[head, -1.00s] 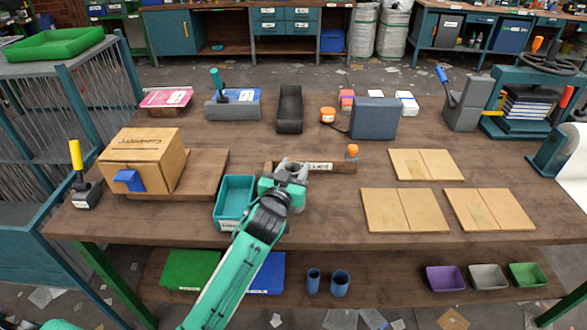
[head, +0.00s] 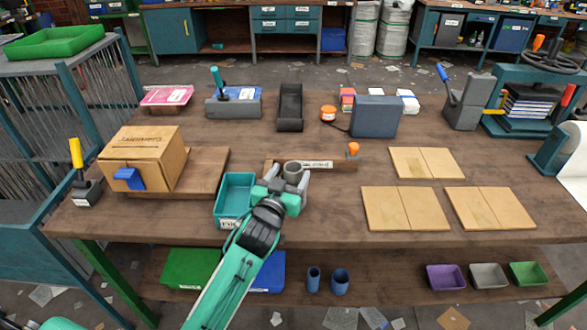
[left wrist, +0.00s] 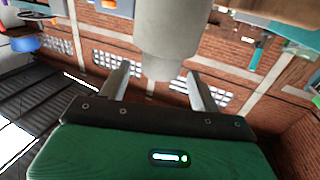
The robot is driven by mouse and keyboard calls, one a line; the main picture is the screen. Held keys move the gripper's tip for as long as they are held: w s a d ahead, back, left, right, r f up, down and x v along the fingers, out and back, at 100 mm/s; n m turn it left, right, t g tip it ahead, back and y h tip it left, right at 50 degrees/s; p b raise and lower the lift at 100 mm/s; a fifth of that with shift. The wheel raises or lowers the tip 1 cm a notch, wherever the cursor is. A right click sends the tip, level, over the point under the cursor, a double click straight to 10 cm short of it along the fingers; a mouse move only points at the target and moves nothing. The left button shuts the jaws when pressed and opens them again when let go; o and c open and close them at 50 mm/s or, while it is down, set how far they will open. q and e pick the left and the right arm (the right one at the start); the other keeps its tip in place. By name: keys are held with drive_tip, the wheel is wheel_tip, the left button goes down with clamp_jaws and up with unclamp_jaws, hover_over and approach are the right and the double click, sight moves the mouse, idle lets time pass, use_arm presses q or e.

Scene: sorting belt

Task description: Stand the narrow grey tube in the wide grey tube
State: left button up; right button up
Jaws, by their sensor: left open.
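In the left wrist view, which is upside down, the wide grey tube (left wrist: 175,28) is at the top middle. The narrow grey tube (left wrist: 163,68) stands out of its upper end, in line with it; its lower part is hidden inside. In the head view the grey tubes show as one short upright round shape (head: 293,170) on the table, and I cannot tell the two apart there. My left gripper (head: 288,184) is open, its fingers (left wrist: 157,75) on either side of the narrow tube with gaps. My right gripper is not in view.
A teal bin (head: 235,198) stands just left of my left gripper. A wooden rail (head: 335,165) with an orange knob (head: 353,149) lies behind the tubes. A cardboard box (head: 143,155) stands at the left.

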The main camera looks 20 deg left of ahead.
use_arm(q)
drive_tip(key=s, duration=0.8)
drive_tip(key=shift+a+b, duration=0.15)
drive_tip(key=shift+b, duration=0.15)
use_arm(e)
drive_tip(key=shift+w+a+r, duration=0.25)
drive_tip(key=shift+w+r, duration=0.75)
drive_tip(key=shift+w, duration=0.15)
use_arm(q)
drive_tip(key=shift+s, duration=0.1)
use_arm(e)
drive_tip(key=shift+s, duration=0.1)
